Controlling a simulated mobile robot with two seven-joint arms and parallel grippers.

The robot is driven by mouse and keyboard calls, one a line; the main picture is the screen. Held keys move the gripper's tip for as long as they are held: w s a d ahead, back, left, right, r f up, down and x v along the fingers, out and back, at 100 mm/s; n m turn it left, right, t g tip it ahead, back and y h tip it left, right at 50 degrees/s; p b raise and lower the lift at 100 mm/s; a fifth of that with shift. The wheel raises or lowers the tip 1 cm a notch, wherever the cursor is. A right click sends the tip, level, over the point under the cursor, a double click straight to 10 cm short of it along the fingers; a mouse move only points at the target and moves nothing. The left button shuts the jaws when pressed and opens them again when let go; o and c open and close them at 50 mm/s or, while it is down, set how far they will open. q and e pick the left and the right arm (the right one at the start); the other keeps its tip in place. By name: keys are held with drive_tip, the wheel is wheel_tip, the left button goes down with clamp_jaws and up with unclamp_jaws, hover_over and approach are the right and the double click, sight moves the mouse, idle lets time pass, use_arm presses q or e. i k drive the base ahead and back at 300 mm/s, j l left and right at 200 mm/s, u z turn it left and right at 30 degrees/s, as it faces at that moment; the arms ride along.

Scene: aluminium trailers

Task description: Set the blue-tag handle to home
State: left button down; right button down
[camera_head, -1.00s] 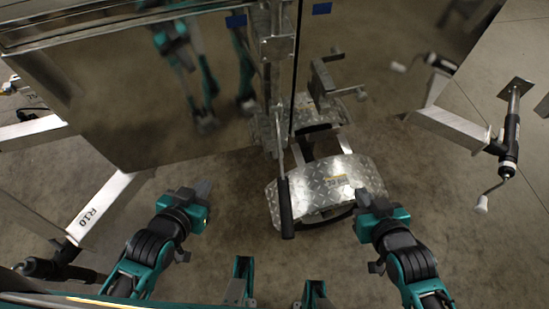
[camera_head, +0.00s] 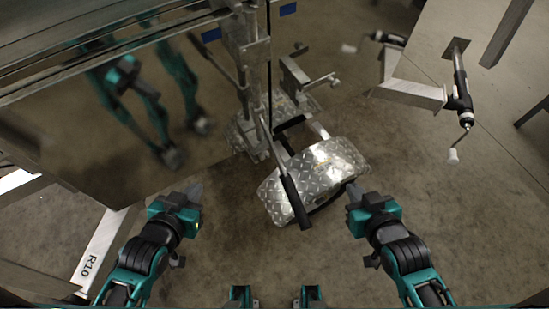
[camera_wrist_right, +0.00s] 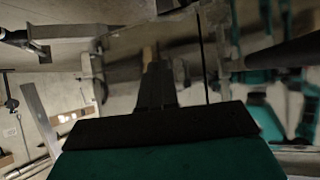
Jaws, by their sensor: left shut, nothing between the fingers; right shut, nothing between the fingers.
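A lever handle with a black grip (camera_head: 295,203) hangs from the upright latch post (camera_head: 250,70) on the trailer's polished wall. Its grip crosses in front of the diamond-plate fender. Two blue tags, one left (camera_head: 211,35) and one right (camera_head: 288,9) of the post, show at the top. I cannot tell which tag belongs to the handle. My left gripper (camera_head: 196,191) is shut and empty, left of the grip and apart from it. My right gripper (camera_head: 353,190) is shut and empty, right of the grip, by the fender's edge. Its fingers show dark in the right wrist view (camera_wrist_right: 157,75).
The diamond-plate fender (camera_head: 335,158) lies ahead between my grippers. A polished trailer wall (camera_head: 90,130) with my reflection fills the left. A jack with a crank (camera_head: 460,100) stands at right. A white beam marked R10 (camera_head: 100,250) is at lower left. Floor at right is open.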

sight(258, 116)
drive_tip(key=k+j+z, duration=0.15)
drive_tip(key=z, duration=0.35)
drive_tip(key=k+z, duration=0.3)
drive_tip(key=z, duration=0.15)
drive_tip(key=k+j+u, duration=0.15)
drive_tip(key=k, duration=0.2)
drive_tip(key=k+j+u, duration=0.3)
drive_tip(key=u, duration=0.3)
drive_tip(key=k+j+u, duration=0.15)
drive_tip(key=u, duration=0.25)
drive_tip(key=i+l, duration=0.45)
drive_tip(key=l, duration=0.15)
drive_tip(key=j+u, duration=0.05)
